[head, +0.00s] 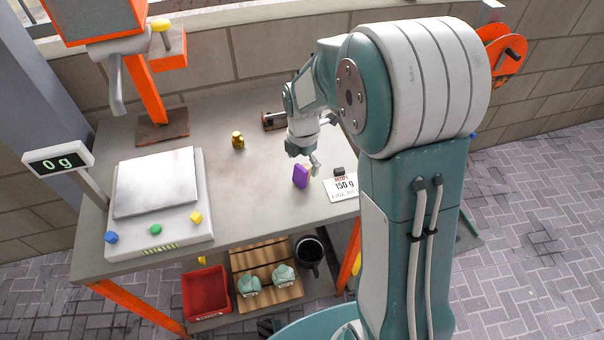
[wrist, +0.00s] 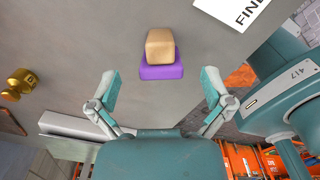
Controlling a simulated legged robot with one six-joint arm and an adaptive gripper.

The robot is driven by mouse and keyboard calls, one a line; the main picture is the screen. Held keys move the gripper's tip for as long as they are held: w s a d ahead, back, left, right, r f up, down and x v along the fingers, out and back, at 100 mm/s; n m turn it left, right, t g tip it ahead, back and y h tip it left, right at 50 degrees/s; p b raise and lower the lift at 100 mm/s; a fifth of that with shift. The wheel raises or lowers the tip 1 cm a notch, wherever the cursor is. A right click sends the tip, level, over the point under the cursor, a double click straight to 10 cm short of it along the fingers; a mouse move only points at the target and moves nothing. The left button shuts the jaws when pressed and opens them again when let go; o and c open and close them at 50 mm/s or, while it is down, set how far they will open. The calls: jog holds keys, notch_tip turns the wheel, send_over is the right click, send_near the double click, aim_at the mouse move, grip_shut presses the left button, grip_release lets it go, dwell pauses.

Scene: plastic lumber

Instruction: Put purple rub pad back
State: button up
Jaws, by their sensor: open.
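The purple rub pad (head: 300,176) is on the grey table, near the front edge and left of the recipe card. In the wrist view the purple pad (wrist: 161,71) shows with a tan block-shaped part (wrist: 160,46) against it, centred ahead of my fingers. My gripper (head: 303,158) is just above and behind the pad in the head view. In the wrist view my gripper (wrist: 159,92) has its two fingers spread wide, with nothing between the tips. The pad's underside is hidden.
A white card (head: 342,187) reading 150 g stands right of the pad. A brass weight (head: 238,140) and a dark cylinder (head: 274,120) are farther back. A scale (head: 155,185) reading 0 g fills the left. A red bin (head: 206,292) sits below.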

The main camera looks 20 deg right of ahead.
jog(key=shift+f, duration=0.85)
jog(key=c, duration=1.3)
jog(key=shift+c, duration=0.2)
jog(key=shift+r, duration=0.1)
